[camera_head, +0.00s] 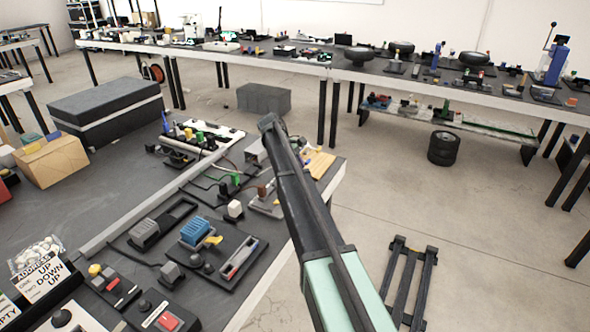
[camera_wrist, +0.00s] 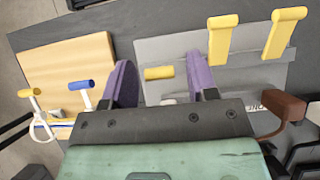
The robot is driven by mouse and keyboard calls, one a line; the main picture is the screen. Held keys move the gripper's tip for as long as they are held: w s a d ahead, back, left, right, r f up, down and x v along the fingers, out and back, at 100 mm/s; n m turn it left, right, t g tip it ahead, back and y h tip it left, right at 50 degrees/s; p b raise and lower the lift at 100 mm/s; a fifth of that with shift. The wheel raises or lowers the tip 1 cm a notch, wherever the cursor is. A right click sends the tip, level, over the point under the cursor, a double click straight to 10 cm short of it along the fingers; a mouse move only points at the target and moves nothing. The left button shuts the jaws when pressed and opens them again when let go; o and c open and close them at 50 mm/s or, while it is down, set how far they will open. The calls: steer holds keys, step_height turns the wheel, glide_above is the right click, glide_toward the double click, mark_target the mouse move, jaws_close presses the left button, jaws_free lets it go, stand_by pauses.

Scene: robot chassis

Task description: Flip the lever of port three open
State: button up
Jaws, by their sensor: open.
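In the wrist view a grey plate (camera_wrist: 155,48) carries three yellow levers in a row. The middle lever (camera_wrist: 222,38) and the right lever (camera_wrist: 285,33) show long arms with crosswise handles. The left lever (camera_wrist: 158,73) shows only a short crosswise handle. My gripper (camera_wrist: 158,70) has its purple fingers apart, one on each side of this left handle, with a gap to each. I cannot tell its height above the handle. No port number is readable; my gripper's body covers the plate's near part and most of its lettering. My arm hides the gripper in the head view.
A wooden board (camera_wrist: 70,70) with blue- and yellow-handled levers lies left of the plate; it also shows in the head view (camera_head: 318,162). A brown handle (camera_wrist: 287,108) stands close on the right. Other switch panels crowd the table (camera_head: 110,190).

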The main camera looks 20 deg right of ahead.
steer(key=p+v, duration=0.8)
steer(key=v, duration=0.2)
steer(key=shift+w+r, duration=0.1)
steer(key=shift+r, duration=0.25)
steer(key=shift+f, duration=0.1)
